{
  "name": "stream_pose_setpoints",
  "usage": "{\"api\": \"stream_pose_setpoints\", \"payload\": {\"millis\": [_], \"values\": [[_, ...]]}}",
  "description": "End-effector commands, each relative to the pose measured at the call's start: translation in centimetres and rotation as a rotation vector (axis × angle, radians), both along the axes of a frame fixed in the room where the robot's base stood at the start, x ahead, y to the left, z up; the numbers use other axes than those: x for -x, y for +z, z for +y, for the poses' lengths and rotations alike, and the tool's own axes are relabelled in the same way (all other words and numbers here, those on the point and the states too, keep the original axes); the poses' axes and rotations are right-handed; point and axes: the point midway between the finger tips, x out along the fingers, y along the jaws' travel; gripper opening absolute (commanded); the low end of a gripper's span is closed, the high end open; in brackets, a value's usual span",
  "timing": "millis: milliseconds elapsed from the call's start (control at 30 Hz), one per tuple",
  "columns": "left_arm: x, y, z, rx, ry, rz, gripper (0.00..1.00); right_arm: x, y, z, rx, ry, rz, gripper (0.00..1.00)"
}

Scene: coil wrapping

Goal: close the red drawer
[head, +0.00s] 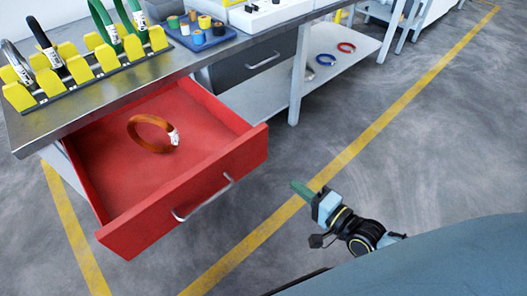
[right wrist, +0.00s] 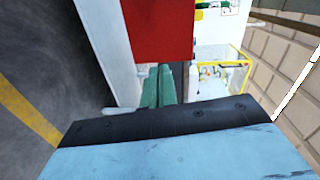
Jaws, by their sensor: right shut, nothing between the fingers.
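The red drawer (head: 200,180) stands open under the workbench's left part, pulled well out. An orange-brown coil (head: 150,133) with a white tag lies inside it. The drawer's silver handle (head: 203,198) is on its front panel. My right gripper (head: 295,186) is to the right of the drawer front, apart from it, with its green fingers shut and empty. In the right wrist view the green fingers (right wrist: 160,85) show below a red panel (right wrist: 160,28), likely part of the drawer. My left gripper is not in view.
The metal workbench (head: 185,64) carries a yellow-slotted rack (head: 95,62) with several coils and a blue tray (head: 203,38) of small parts. A closed grey drawer (head: 250,66) is beside the red one. A lower shelf (head: 335,65) holds two coils. The floor in front is clear.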

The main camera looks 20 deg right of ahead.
Motion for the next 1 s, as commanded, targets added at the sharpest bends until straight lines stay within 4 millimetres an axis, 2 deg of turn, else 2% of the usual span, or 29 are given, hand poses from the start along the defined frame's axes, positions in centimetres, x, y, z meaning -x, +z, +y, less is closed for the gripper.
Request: {"api": "stream_pose_setpoints", "payload": {"millis": [100,267,367,700,833,1000], "values": [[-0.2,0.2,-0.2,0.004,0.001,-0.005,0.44,-0.1,1.4,-0.4,-0.109,-0.016,-0.031,0.0],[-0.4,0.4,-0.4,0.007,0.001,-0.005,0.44,-1.1,1.8,-0.2,-0.15,-0.024,-0.042,0.0],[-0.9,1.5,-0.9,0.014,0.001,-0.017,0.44,-2.7,1.9,0.3,-0.149,-0.023,-0.044,0.0],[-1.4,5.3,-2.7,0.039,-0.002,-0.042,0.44,-9.5,1.8,2.9,-0.147,-0.023,-0.044,0.0],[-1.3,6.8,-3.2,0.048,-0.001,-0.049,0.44,-11.4,1.7,3.6,-0.145,-0.023,-0.042,0.0],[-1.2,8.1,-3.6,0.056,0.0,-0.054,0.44,-12.8,1.8,4.1,-0.144,-0.022,-0.04,0.0]]}}
